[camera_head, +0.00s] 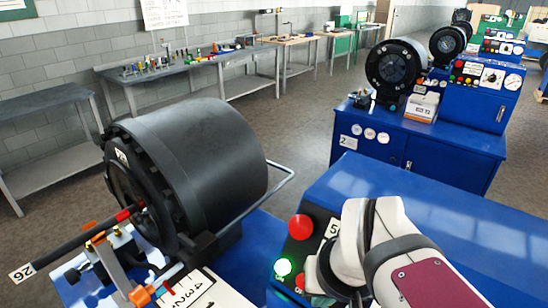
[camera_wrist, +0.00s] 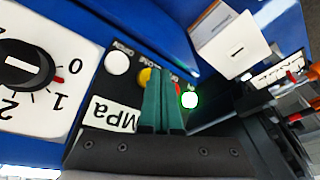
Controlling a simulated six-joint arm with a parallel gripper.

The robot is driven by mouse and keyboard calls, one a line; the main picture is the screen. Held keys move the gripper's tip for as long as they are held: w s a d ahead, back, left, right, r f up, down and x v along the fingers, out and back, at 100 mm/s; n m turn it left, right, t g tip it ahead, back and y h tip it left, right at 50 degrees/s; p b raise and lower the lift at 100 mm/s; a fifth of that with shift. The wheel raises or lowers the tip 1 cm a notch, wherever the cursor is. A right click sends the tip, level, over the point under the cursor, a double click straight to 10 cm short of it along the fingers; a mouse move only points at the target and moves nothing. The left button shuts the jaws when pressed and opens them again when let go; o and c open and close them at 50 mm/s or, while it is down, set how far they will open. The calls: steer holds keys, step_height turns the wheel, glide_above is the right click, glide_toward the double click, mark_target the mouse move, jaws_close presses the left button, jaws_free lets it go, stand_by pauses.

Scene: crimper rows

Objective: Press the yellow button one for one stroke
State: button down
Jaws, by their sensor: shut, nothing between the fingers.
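The yellow button (camera_wrist: 145,76) sits on the black control panel in the wrist view, partly covered by my fingers. My gripper (camera_wrist: 161,75) is shut and empty, its two teal fingers side by side with their tips over the panel right beside the yellow button. I cannot tell whether the tips touch it. In the head view my white arm covers the yellow button and the gripper.
A white button (camera_wrist: 117,63) is left of the yellow one. A glowing green button (camera_wrist: 190,99) is right of the fingers, and also shows in the head view (camera_head: 283,267). A red mushroom button (camera_head: 300,227) and a large black crimper head (camera_head: 200,165) stand nearby.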

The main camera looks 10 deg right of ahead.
steer(key=shift+w+d+f, duration=0.25)
steer(key=shift+d, duration=0.05)
stand_by(0.5)
stand_by(0.4)
steer(key=shift+s+a+r, duration=0.5)
steer(key=shift+a, duration=0.05)
steer(key=s+a+r, duration=0.2)
steer(key=s+a, duration=0.1)
steer(key=shift+r, duration=0.4)
stand_by(1.5)
steer(key=s+f+m+g+y, duration=0.1)
steer(key=s+f+m+g, duration=0.2)
steer(key=s+f, duration=0.6)
steer(key=shift+s+a+f+g+y, duration=0.2)
steer(key=shift+a+f+g+y, duration=0.1)
steer(key=shift+a+g, duration=0.1)
